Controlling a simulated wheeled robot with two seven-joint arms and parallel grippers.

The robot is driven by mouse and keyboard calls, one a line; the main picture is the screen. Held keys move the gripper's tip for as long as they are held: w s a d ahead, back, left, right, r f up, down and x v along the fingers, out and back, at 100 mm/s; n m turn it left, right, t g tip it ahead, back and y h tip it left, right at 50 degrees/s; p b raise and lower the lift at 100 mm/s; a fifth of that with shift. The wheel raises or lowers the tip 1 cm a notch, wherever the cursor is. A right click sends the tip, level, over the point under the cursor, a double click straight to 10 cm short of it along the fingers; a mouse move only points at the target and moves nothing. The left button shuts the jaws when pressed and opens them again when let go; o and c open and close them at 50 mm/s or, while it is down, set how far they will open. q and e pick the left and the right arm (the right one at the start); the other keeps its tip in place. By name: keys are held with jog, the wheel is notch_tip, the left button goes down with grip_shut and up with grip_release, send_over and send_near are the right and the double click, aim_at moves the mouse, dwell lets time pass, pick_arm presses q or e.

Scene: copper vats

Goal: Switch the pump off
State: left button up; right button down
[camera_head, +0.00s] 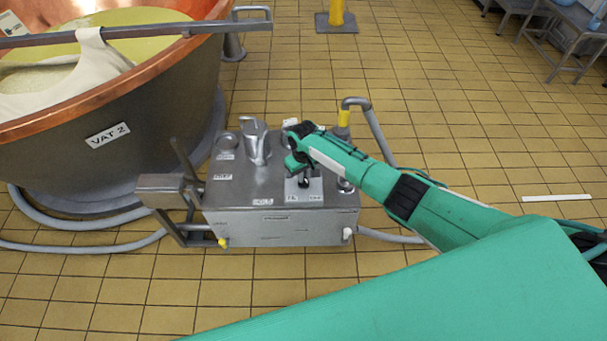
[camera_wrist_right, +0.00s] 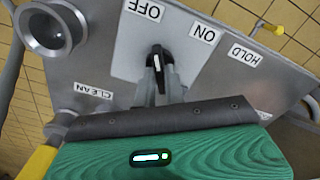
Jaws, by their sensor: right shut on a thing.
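The pump box is a grey metal unit (camera_head: 250,190) on the tiled floor beside the copper vat. Its switch is a small black knob with a white mark (camera_wrist_right: 157,60) on a pale plate (camera_wrist_right: 130,65) labelled OFF and ON. In the right wrist view the knob is upright, its mark between the two labels; I cannot tell exactly which it points to. My right gripper (camera_wrist_right: 160,88) is shut on the knob, with a finger on each side. In the head view this gripper (camera_head: 303,178) is over the box's right part and hides much of the switch. My left gripper is out of view.
The copper vat labelled VAT 2 (camera_head: 108,136) stands at the left, with grey hoses (camera_head: 85,222) on the floor. A pipe with a yellow part (camera_head: 343,118) rises behind the box. HOLD (camera_wrist_right: 247,55) and CLEAN (camera_wrist_right: 93,91) labels flank the switch plate. Floor at right is mostly clear.

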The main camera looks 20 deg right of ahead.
jog(key=c, duration=1.5)
grip_release()
